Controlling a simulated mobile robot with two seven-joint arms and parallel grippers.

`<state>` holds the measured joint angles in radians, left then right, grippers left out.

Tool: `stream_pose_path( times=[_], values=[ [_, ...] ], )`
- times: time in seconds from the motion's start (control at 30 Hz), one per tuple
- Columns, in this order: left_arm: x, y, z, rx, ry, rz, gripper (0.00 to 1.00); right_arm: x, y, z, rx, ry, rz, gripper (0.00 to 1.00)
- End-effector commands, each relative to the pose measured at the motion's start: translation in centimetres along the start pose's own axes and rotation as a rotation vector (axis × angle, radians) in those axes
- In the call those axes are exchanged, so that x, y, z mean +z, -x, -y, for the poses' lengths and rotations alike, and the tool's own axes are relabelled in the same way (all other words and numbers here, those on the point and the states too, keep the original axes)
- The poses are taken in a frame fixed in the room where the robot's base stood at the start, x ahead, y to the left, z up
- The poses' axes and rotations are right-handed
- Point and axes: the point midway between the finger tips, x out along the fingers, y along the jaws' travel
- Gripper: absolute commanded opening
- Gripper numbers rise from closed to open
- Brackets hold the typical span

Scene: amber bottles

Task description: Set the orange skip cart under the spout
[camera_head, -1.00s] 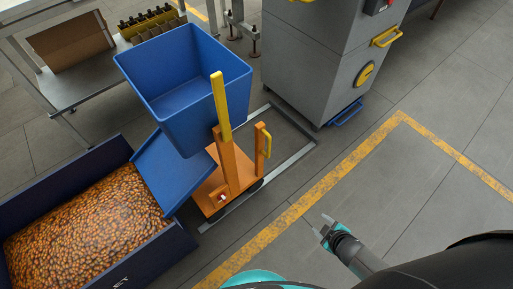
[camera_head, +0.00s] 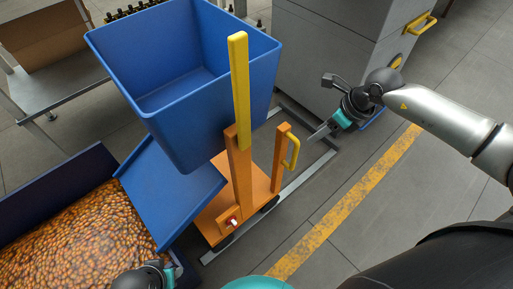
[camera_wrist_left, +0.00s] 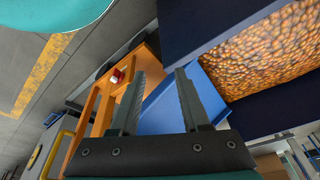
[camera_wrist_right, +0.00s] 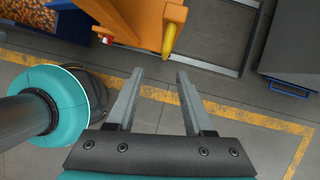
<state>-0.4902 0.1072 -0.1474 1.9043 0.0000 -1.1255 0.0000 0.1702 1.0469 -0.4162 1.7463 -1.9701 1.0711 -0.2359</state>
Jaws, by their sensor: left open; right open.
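The orange skip cart (camera_head: 238,185) stands upright on the floor, with a large blue skip (camera_head: 165,110), a tall yellow bar and a small yellow handle (camera_head: 292,152). It also shows in the right wrist view (camera_wrist_right: 135,20) and the left wrist view (camera_wrist_left: 97,112). My right gripper (camera_head: 322,131) is open and empty, to the right of the small handle and apart from it. My left gripper (camera_wrist_left: 155,95) is open and empty; in the head view only part of its wrist shows at the bottom, by the navy bin. I cannot make out a spout for certain.
A navy bin (camera_head: 55,190) full of amber pieces stands left of the cart, with a tilted blue panel (camera_head: 170,190) between them. A grey cabinet (camera_head: 335,45) stands behind. A metal floor frame (camera_head: 295,182) surrounds the cart's base. Floor right of the yellow line is clear.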

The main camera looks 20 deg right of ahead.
Motion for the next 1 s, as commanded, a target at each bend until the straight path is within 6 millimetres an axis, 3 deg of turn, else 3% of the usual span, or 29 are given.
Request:
stream_pose_path(
  times=[0.27, 1.0],
  values=[
    [-0.7, 0.8, 0.1, -0.002, 0.001, -0.018, 0.46, -0.4, -0.7, 0.7, -0.039, 0.048, -0.029, 0.52],
    [-3.9, 8.2, 0.2, -0.006, 0.004, -0.149, 0.46, -0.7, -9.3, 1.0, -0.037, 0.044, -0.027, 0.52]
  ],
)
